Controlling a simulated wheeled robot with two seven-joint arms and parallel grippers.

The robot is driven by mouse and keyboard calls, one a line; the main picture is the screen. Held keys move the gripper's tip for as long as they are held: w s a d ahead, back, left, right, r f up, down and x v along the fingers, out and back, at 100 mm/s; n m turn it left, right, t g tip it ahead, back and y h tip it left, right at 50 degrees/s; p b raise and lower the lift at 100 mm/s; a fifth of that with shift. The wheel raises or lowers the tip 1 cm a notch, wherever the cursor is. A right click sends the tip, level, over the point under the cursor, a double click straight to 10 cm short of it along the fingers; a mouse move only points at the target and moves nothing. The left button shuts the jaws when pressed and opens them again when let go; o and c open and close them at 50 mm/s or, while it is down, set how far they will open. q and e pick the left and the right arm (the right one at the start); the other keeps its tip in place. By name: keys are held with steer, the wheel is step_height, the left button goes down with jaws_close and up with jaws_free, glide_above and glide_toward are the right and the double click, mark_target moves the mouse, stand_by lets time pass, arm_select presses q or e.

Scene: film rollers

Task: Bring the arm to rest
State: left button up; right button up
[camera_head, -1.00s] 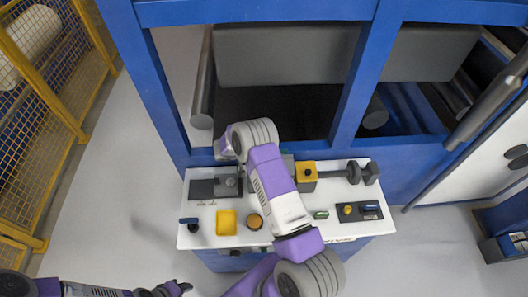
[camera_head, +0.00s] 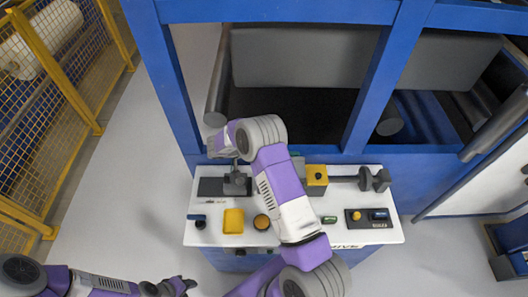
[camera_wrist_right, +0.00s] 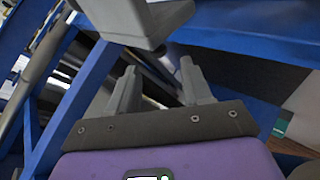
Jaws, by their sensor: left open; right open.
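My right arm, white and purple, reaches over the white worktop (camera_head: 205,235) in the head view, its wrist high above the back left part. The right gripper itself is hard to make out there. In the right wrist view the right gripper (camera_wrist_right: 160,85) is open, with two grey fingers apart and nothing between them. A grey block shows just beyond the fingers (camera_wrist_right: 148,18). My left gripper (camera_head: 184,284) is at the bottom left of the head view, in front of the worktop and apart from it; it is open and holds nothing visible.
The worktop carries a dark pad with a grey block (camera_head: 235,184), a yellow tray (camera_head: 233,221), a yellow block with a grey roller (camera_head: 316,178) and a small black panel (camera_head: 367,218). A blue machine frame (camera_head: 375,85) stands behind. A yellow fence (camera_head: 75,95) is at left; floor between is clear.

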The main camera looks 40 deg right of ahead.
stand_by(0.3)
steer(key=w+a+f+n+t+y+b, duration=0.2)
steer(key=w+a+t, duration=0.25)
steer(key=a, duration=0.35)
steer(key=w+a+f+n+t+y+b, duration=0.1)
steer(key=w+a+n+t+b, duration=0.15)
steer(key=a+t, duration=0.4)
steer(key=s+a+f+n+t+y+b, duration=0.1)
steer(key=s+a+f+n+y, duration=0.3)
steer(key=a, duration=0.7)
steer(key=s+a+r+n+y+b, duration=0.1)
steer(key=s+a+y, duration=0.1)
steer(key=a+y, duration=0.6)
steer(key=s+a+f+g+b, duration=0.45)
steer(key=s+f, duration=0.45)
steer(key=s, duration=0.3)
steer(key=s+d+f+m+g+b, duration=0.1)
steer(key=s+d+f+m+g, duration=0.1)
steer(key=s+d+f+g, duration=0.3)
steer(key=s+d+f, duration=0.4)
steer(key=s, duration=0.3)
steer(key=shift+s+d+b, duration=0.2)
steer(key=shift+d+b, duration=0.1)
steer(key=shift+b, duration=0.1)
